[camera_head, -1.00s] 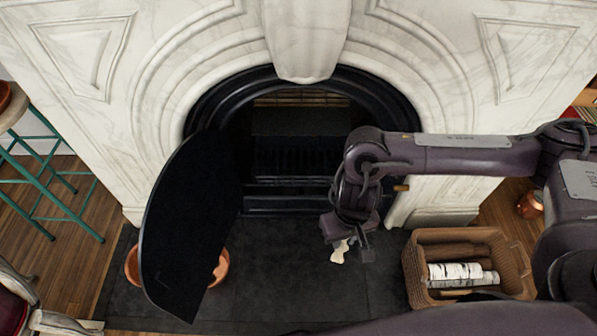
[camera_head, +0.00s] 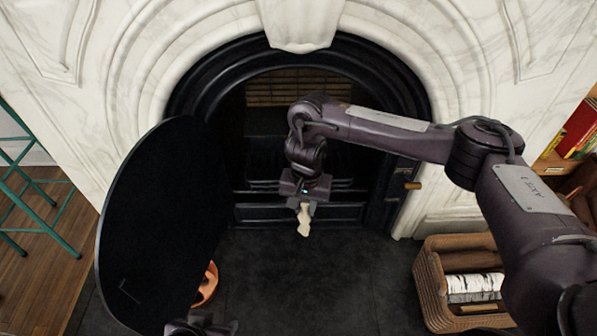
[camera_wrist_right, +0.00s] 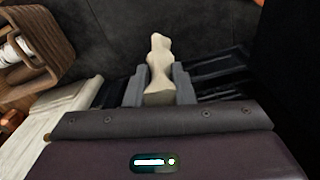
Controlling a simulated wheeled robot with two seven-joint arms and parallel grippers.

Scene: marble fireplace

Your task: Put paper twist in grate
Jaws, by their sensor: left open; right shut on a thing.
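The paper twist (camera_head: 304,220) is a small cream-coloured piece. My right gripper (camera_head: 304,203) is shut on it, in front of the fireplace opening and above the hearth. In the right wrist view the twist (camera_wrist_right: 159,62) stands out between the two fingers (camera_wrist_right: 159,85). The dark grate (camera_head: 268,180) sits inside the arched black fireplace, behind the right gripper, which hides part of it. My left gripper (camera_head: 202,325) is at the bottom edge of the head view, partly cut off, open, near the lower edge of the black fireplace door.
The black door (camera_head: 160,220) stands open on the left, with a copper pot (camera_head: 207,284) partly behind it. A wicker basket (camera_head: 428,285) with birch logs (camera_head: 474,286) is at the right. A teal stool (camera_head: 30,190) stands far left. The middle hearth (camera_head: 300,280) is clear.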

